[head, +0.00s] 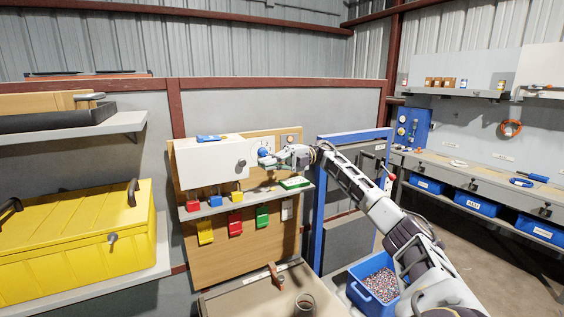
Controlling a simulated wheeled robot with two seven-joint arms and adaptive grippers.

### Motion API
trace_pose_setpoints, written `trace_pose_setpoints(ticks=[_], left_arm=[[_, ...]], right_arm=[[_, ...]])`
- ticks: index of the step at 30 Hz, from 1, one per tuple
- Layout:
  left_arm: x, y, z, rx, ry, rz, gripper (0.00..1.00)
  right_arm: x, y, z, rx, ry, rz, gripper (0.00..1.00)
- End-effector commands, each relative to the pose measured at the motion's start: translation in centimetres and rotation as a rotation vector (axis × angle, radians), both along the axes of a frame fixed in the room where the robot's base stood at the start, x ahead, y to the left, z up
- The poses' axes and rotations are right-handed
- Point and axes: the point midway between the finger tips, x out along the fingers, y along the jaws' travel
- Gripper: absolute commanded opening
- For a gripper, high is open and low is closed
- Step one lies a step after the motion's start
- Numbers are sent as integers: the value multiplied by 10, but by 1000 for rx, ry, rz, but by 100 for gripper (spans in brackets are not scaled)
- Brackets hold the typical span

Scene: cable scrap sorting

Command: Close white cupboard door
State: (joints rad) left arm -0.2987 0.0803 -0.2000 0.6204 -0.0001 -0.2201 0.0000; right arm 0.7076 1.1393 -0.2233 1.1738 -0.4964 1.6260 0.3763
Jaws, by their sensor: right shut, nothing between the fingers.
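The white cupboard (208,168) is mounted on a wooden board, left of the middle of the head view. Its front looks flat, with a small round knob or lock (241,163) near the right edge. I see no clear gap at the door, but the view is too small to be sure it is fully shut. My right gripper (265,158) is shut and empty, just right of the cupboard. I cannot tell whether it touches the cupboard's side. My left gripper is not in view.
A blue object (208,138) lies on the cupboard. A yellow chest (75,235) stands left. A blue bin (375,285) of small scrap is below my right arm.

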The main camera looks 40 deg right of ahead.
Motion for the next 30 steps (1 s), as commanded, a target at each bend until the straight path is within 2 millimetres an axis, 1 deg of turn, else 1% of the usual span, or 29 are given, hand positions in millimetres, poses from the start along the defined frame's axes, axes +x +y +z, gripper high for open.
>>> trace_pose_setpoints(ticks=[3,18,24,30], left_arm=[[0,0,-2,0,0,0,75],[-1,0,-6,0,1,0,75],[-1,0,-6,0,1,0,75],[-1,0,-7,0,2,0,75]], right_arm=[[0,-11,-1,1,0,-1,0],[1,-45,-1,2,-1,-1,0],[0,-54,-1,0,-1,0,0],[0,-58,-1,1,1,0,0]])
